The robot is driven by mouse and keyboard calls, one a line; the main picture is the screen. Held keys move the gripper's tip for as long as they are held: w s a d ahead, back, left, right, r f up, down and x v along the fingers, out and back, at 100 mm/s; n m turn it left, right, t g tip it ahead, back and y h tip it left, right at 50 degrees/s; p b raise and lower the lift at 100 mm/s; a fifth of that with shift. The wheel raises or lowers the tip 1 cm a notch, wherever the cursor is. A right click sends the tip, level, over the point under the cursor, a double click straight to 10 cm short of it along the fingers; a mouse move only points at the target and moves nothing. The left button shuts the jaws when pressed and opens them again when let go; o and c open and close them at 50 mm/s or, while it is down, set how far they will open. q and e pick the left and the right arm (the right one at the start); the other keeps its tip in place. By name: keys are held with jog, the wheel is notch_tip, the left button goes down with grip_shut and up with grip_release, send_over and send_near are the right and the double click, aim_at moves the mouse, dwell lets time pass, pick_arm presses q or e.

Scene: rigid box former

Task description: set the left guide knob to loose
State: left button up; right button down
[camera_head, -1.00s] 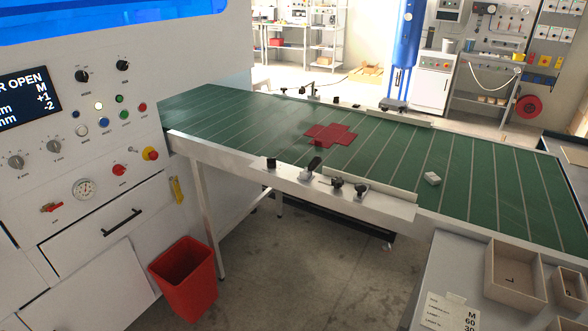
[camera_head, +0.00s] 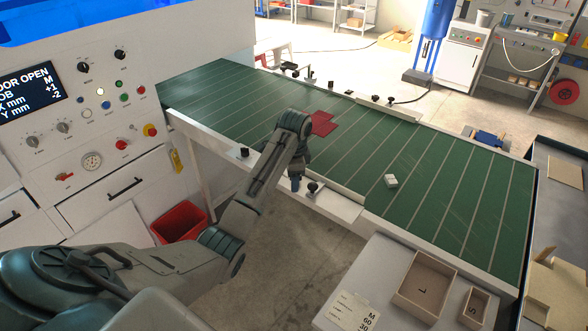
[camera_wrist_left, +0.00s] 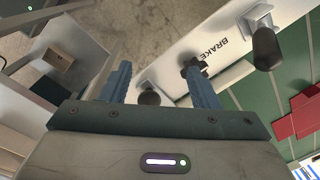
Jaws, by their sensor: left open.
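My left gripper (camera_head: 296,184) is over the near rail (camera_head: 335,203) of the green conveyor. In the left wrist view its two blue fingers (camera_wrist_left: 160,85) are apart, with nothing held between them. A dark round knob (camera_wrist_left: 150,97) shows between the fingers, and a star-shaped black knob (camera_wrist_left: 192,68) shows by the right finger. In the head view one black knob (camera_head: 313,187) stands just right of the gripper; the arm hides part of the rail. No guide label is readable, so I cannot tell which is the left guide knob. My right gripper is out of view.
A black-handled lever (camera_wrist_left: 266,48) stands beside the word BRAKE. Another knob (camera_head: 244,152) is on the rail's left end. A red flat piece (camera_head: 322,124) and a white block (camera_head: 391,181) lie on the belt (camera_head: 440,190). A red bin (camera_head: 180,221) stands below.

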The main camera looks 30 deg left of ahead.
pick_arm(q)
jog(key=w+a+r+m, duration=0.1)
jog(key=w+a+r, duration=0.1)
jog(key=w+r, duration=0.4)
jog(key=shift+g+h, duration=0.3)
jog(key=f+p, duration=0.1)
jog(key=f, duration=0.1)
jog(key=f+p, duration=0.1)
jog(key=f, duration=0.2)
jog(key=f+p, duration=0.1)
jog(key=f, duration=0.2)
jog(key=shift+s+a+p, duration=0.15)
jog(key=shift+s+p, duration=0.15)
jog(key=shift+s, duration=0.1)
jog(key=shift+f, duration=0.85)
jog(key=c, duration=1)
jog(key=shift+o, duration=0.2)
